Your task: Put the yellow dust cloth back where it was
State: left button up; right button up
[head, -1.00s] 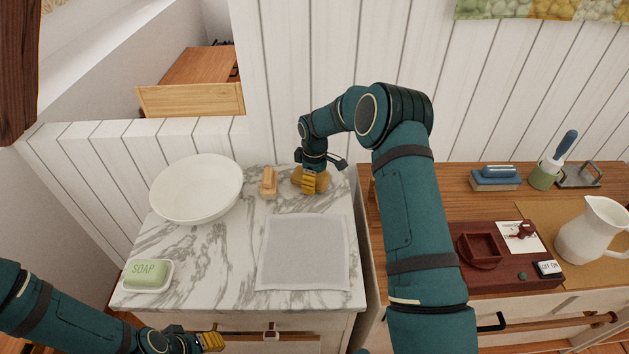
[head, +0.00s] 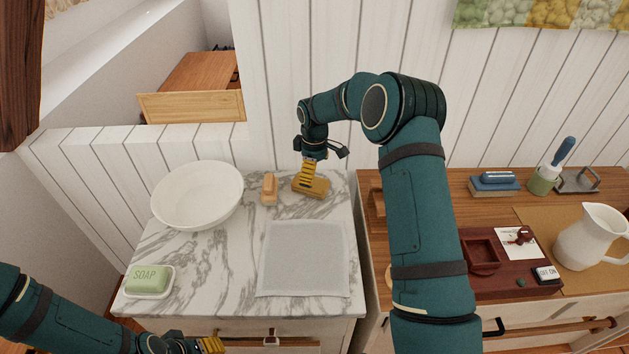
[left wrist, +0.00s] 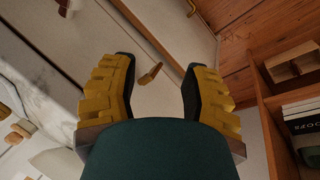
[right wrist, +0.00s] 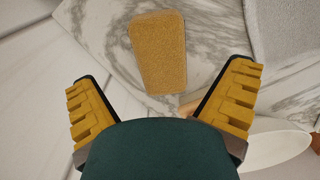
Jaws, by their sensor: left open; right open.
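The yellow dust cloth (head: 311,187) looks like a flat, folded mustard-yellow pad. It lies on the marble top (head: 215,255) near the back wall. In the right wrist view the cloth (right wrist: 158,52) lies flat, ahead of the spread fingers and apart from them. My right gripper (head: 308,170) is open and empty, just above the cloth; it also shows in the right wrist view (right wrist: 165,105). My left gripper (head: 212,345) is open and empty, low at the front of the marble-topped cabinet. The left wrist view shows its spread fingers (left wrist: 153,92) facing the cabinet front.
Green soap (head: 147,279) sits at the front left. The wooden cabinet on the right holds a white jug (head: 592,236) and a red-brown tray (head: 485,285).

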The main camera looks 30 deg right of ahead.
aim_at(314, 181)
jog(key=shift+r+p, duration=0.3)
jog(key=shift+r, duration=2.4)
